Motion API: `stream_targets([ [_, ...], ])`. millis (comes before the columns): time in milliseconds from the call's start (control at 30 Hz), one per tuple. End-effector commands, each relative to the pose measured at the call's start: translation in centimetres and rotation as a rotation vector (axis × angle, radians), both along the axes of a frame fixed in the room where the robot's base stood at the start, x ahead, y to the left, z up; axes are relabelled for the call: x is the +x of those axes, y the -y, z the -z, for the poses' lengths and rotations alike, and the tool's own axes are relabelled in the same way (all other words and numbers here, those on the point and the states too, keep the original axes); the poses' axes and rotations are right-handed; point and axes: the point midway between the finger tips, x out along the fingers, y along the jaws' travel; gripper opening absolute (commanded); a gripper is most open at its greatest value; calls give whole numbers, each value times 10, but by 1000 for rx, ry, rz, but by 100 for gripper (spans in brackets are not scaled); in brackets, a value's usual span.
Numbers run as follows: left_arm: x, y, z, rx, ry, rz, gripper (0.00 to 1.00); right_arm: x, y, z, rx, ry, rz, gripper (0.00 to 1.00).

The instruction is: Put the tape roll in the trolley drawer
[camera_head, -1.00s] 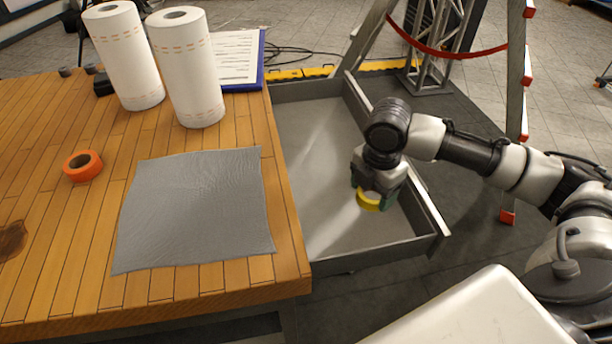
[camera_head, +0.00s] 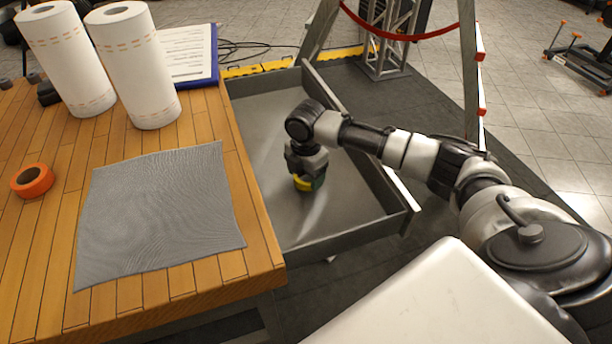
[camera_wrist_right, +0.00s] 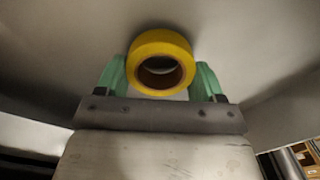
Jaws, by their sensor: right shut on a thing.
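The yellow tape roll (camera_head: 303,184) is between the fingers of my right gripper (camera_head: 309,182), inside the open grey trolley drawer (camera_head: 350,196). In the right wrist view the yellow tape roll (camera_wrist_right: 161,52) sits between the green fingertips of the right gripper (camera_wrist_right: 160,80), which is shut on it. The grey surface of the drawer shows close beyond it. I cannot tell whether the roll touches the drawer floor. An orange tape roll (camera_head: 32,181) lies on the wooden top at the left. My left gripper is not in view.
The wooden top (camera_head: 170,287) is left of the drawer. It holds a grey cloth (camera_head: 160,215), two paper towel rolls (camera_head: 138,70) and a blue clipboard (camera_head: 190,50). A truss stand (camera_head: 384,45) and a red rope stand beyond the drawer. The drawer floor looks clear around the gripper.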

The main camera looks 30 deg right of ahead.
Motion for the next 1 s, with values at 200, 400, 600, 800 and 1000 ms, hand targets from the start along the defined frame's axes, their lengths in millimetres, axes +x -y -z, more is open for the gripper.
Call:
stream_targets([
  [200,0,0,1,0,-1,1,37,0,0,7,0,1,-1,44],
  [400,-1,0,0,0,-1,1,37,0,0,10,0,0,0,44],
  [600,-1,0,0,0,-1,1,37,0,0,10,0,0,0,94],
  [800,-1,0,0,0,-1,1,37,0,0,10,0,0,0,94],
  [1000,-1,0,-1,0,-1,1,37,1,0,-4,0,3,0,94],
])
